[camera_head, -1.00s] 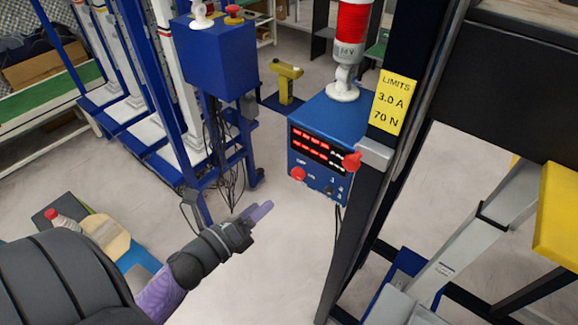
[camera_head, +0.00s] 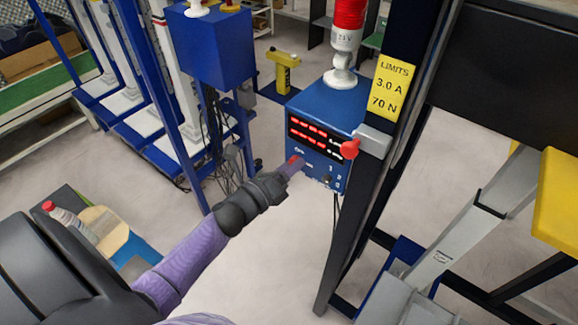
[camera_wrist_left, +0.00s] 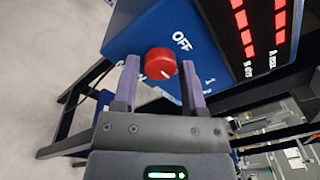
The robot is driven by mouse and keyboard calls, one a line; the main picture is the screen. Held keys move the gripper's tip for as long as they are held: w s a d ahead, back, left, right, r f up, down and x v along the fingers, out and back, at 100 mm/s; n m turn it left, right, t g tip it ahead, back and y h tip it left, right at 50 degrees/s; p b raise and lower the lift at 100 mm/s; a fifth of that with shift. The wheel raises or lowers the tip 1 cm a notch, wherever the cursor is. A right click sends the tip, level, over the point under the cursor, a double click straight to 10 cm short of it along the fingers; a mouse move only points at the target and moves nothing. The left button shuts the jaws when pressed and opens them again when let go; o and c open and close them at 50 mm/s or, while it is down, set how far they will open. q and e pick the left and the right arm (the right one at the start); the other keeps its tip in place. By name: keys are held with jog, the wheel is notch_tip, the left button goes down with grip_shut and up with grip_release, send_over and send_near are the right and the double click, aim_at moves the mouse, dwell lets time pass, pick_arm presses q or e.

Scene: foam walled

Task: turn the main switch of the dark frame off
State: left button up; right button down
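The dark frame (camera_head: 375,160) carries a blue control box (camera_head: 318,106) with red lit digits. Its red switch knob (camera_wrist_left: 160,63) shows clearly in the left wrist view, with a short white mark at its lower right edge. The white word OFF (camera_wrist_left: 181,41) is beside it; another label is partly hidden by a finger. My left gripper (camera_wrist_left: 158,66) is open, its two purple fingers on either side of the knob, with no clear grip. In the head view the left gripper (camera_head: 291,167) reaches the box front and partly covers the knob. My right gripper is not in view.
A red and white beacon (camera_head: 342,50) stands on top. A yellow LIMITS label (camera_head: 391,88) is on the frame post. Blue stands with hanging cables (camera_head: 225,150) are at left.

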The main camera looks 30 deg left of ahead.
pick_arm(q)
grip_shut()
jog(key=shift+n, duration=0.4)
jog(key=shift+d+f+n+t+y+p, duration=0.1)
jog(key=shift+n+t+y+p, duration=0.2)
jog(key=shift+n, duration=2.65)
jog(key=shift+a+n+t+y+p, duration=0.1)
jog(key=shift+n+p, duration=0.3)
jog(key=shift+n, duration=2.6)
jog(key=shift+d+f+n+t+y+p, duration=0.1)
jog(key=shift+n+y+p, duration=0.2)
jog(key=shift+n, duration=2.95)
jog(key=shift+o, duration=2)
grip_release()
